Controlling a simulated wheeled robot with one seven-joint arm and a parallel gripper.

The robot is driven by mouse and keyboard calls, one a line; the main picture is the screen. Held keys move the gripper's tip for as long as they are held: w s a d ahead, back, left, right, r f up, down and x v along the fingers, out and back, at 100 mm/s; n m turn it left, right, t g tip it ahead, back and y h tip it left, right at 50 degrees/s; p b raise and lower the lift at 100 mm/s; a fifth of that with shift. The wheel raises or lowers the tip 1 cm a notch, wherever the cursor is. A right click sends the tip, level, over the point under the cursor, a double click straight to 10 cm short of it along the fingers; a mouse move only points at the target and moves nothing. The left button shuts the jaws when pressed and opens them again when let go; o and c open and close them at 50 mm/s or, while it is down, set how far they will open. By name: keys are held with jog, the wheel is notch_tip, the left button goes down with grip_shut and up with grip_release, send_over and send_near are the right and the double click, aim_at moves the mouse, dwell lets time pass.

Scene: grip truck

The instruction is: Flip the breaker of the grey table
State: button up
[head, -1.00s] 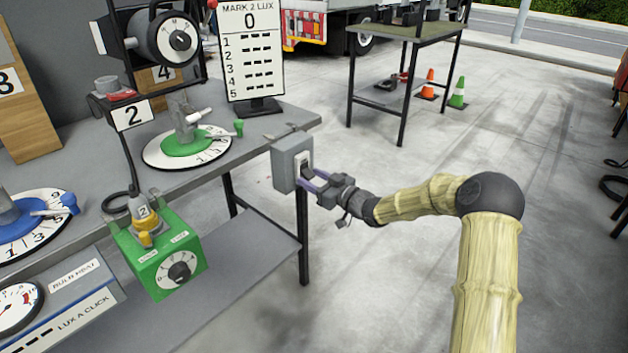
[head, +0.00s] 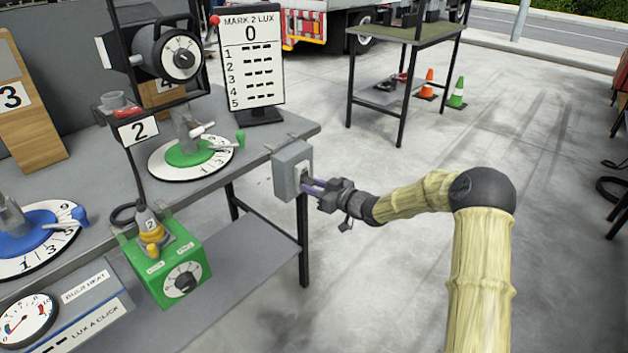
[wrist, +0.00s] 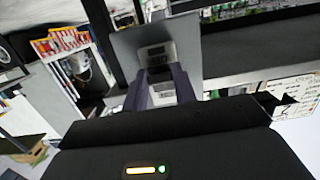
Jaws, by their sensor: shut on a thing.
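The breaker is a grey box (head: 289,172) with a pale switch plate, fixed at the right front corner of the grey table (head: 190,181). My gripper (head: 309,184) is at the box's right-hand face, its purple fingers pointing into the switch plate. In the wrist view my gripper (wrist: 160,88) has a finger on each side of the small switch, in front of the breaker box (wrist: 133,42). The jaws are closed on the breaker's switch lever, which is mostly hidden between the fingers. I cannot read its exact position.
A green box with a dial (head: 181,281) hangs on the table's front edge. A lux board (head: 251,55) showing 0 and a green-handled turntable (head: 190,157) stand on the table. Another table (head: 408,35) and cones (head: 457,92) stand behind. The floor around my arm is clear.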

aim_at(307, 180)
jog(key=shift+r+g+h+p, duration=0.6)
jog(key=shift+r+h+p, duration=0.3)
jog(key=shift+p, duration=2.7)
jog(key=r+g+h+p, duration=0.1)
jog(key=g+h+p, duration=0.1)
jog(key=p, duration=1)
jog(key=shift+r, duration=0.1)
jog(key=p, duration=0.3)
jog(key=h+p, duration=0.1)
jog(key=p, duration=0.3)
jog(key=shift+a+r+g+h, duration=0.1)
jog(key=shift+r+g+h, duration=0.2)
jog(key=shift+g, duration=0.1)
jog(key=p, duration=0.3)
jog(key=shift+a+r+g+h+p, duration=0.1)
jog(key=shift+g+h+p, duration=0.2)
jog(key=shift+g+h, duration=0.1)
jog(key=shift+c, duration=0.2)
jog(key=p, duration=0.2)
jog(key=g+h+p, duration=0.1)
jog(key=p, duration=0.1)
jog(key=shift+w+a+r+p, duration=0.15)
jog(key=shift+w+p, duration=0.1)
jog(key=shift+p, duration=0.15)
jog(key=shift+o, duration=0.2)
jog(key=shift+h, duration=0.3)
jog(key=o, duration=1)
jog(key=shift+c, duration=0.2)
